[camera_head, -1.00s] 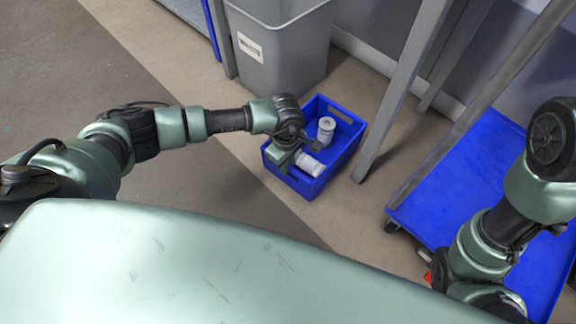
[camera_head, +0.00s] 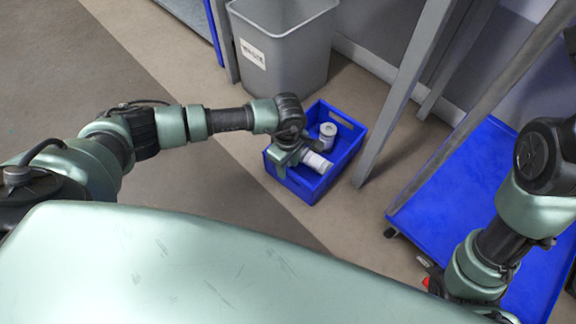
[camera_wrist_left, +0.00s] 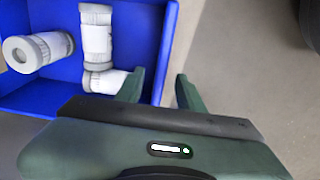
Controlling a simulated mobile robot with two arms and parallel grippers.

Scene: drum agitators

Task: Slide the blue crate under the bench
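The blue crate (camera_head: 345,150) stands on the floor between the grey bin and a grey leg. White ridged cylinders (camera_head: 327,133) lie and stand in it; the left wrist view shows three (camera_wrist_left: 97,38). My left gripper (camera_head: 284,166) is at the crate's left side, pointing down. In the left wrist view its fingers (camera_wrist_left: 160,78) are apart on either side of the crate wall (camera_wrist_left: 166,45), one inside and one outside, with a gap showing. Slanting grey legs (camera_head: 405,90) to the right look like the bench's; its top is out of view. My right gripper is not visible.
A grey bin (camera_head: 285,50) stands just behind the crate. A blue wheeled platform (camera_head: 455,180) is to the right, beyond the nearest leg. My right arm is over its near part. The floor (camera_head: 225,195) left of and in front of the crate is clear.

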